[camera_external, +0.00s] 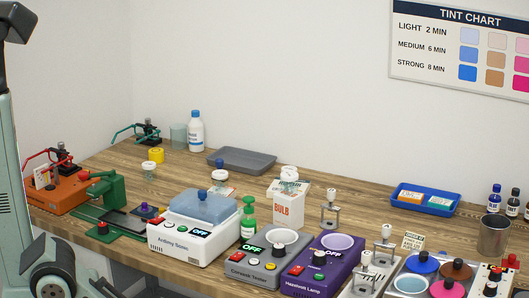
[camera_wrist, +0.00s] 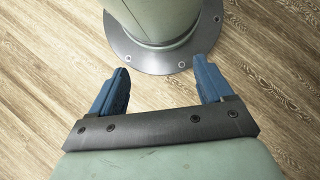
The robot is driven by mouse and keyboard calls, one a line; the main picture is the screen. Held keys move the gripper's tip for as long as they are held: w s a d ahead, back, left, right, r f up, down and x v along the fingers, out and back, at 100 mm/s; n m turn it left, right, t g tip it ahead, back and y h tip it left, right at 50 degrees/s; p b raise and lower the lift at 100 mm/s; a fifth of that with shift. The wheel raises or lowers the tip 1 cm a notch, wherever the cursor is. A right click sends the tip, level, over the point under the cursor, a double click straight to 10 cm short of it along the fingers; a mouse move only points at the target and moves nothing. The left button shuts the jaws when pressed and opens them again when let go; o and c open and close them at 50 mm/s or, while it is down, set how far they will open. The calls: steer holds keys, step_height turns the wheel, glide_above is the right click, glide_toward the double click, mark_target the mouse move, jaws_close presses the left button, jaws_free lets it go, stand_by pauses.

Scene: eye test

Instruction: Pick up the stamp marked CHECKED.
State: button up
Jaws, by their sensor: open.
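I cannot make out the word CHECKED on any object, so I cannot tell which one is the stamp. No stamp shows there. I cannot make out the gripper in the external view.
A white box with a blue lid (camera_external: 196,232), a grey tester (camera_external: 255,268) and a purple lamp (camera_external: 318,268) crowd the front. A green press (camera_external: 104,193) stands left. A grey tray (camera_external: 241,160) and blue tray (camera_external: 425,201) lie behind. Bare wood shows between the trays.

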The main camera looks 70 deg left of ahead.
steer(key=shift+o, duration=1.1)
